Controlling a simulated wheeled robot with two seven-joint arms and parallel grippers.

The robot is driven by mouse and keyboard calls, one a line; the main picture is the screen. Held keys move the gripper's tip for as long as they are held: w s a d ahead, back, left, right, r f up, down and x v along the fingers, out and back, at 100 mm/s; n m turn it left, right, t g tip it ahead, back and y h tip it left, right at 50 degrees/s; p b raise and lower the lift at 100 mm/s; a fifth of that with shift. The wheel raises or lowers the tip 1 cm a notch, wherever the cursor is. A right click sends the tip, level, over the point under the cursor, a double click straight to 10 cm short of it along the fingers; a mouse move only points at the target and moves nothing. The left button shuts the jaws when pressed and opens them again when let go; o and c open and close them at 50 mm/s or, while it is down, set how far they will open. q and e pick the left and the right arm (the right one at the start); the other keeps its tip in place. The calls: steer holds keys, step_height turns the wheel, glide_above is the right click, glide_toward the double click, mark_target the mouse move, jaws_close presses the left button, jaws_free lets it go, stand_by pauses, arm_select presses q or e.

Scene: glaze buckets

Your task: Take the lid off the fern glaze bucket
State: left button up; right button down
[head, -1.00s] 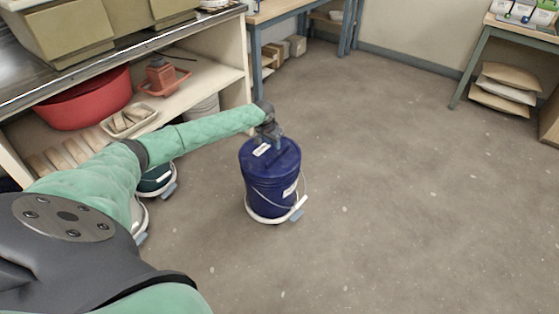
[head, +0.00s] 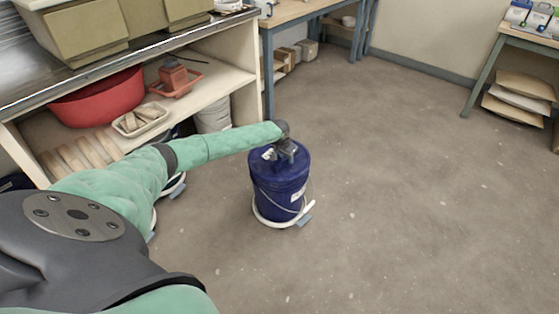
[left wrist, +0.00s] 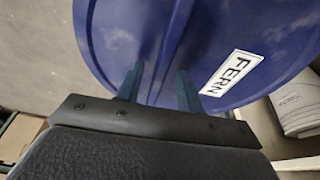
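In the left wrist view the lid (left wrist: 255,35) fills the upper middle and bears a white FERN label (left wrist: 231,73). My left gripper (head: 287,152) is over the lid in the head view. In the left wrist view its two fingers (left wrist: 160,68) are apart, with blue lid surface showing between them. Whether the fingertips touch the lid is unclear. My right gripper is not in view.
A shelf unit at left holds a red basin (head: 100,97) and a tray (head: 141,119). A pale bucket (head: 212,115) stands by it; others are partly hidden behind my left arm. A wooden table (head: 290,12) stands behind.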

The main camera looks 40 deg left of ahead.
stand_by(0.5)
arm_select(q)
steer(key=shift+f, duration=0.1)
steer(key=shift+c, duration=0.9)
jaws_close()
